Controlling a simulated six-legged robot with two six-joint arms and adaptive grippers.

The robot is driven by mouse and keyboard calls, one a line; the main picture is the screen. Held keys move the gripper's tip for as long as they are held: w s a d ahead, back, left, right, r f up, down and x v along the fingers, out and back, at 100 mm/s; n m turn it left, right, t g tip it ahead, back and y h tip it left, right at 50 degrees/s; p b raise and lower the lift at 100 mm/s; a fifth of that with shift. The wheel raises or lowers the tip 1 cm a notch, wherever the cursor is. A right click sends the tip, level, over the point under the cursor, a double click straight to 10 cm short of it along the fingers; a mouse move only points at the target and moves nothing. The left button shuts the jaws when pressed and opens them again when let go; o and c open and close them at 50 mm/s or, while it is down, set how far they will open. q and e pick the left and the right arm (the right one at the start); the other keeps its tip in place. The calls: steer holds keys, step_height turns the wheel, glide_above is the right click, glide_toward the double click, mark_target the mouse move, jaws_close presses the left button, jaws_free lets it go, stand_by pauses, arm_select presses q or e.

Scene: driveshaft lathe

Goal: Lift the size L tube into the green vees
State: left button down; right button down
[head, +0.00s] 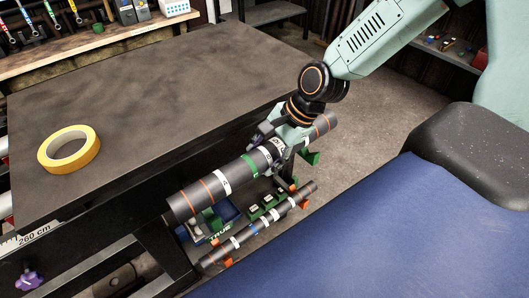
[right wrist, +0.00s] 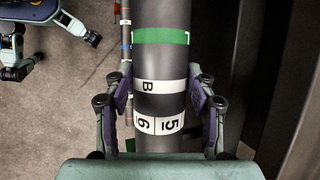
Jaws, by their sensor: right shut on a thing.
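A thick dark grey tube (head: 195,197) with orange lines, white labels and a green band hangs beside the table. My right gripper (head: 280,146) is shut on it near its middle, with one finger on each side. In the right wrist view the gripper (right wrist: 160,105) holds the tube (right wrist: 162,60) by the white "B" and number labels. The letter on the green band is cut off. A green vee (head: 312,157) shows below the tube's far end; I cannot tell whether they touch. Another green piece (head: 213,220) shows lower, partly hidden by the tube. My left gripper is not recognisable in either view.
A thinner banded tube (head: 262,229) lies lower, with orange supports at its ends. Green blocks with white labels (head: 270,205) and a blue box (head: 222,214) stand near it. The dark table (head: 150,110) holds a yellow tape roll (head: 69,149) and is otherwise clear.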

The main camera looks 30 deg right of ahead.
steer(key=shift+f+b, duration=2.15)
steer(key=shift+f, duration=0.4)
steer(key=c, duration=0.9)
jaws_free()
steer(key=o, duration=0.5)
steer(key=shift+s+f, duration=0.1)
steer(key=shift+s, duration=0.05)
step_height(320, 180, up, 9)
steer(key=p, duration=0.7)
steer(key=shift+f, duration=0.15)
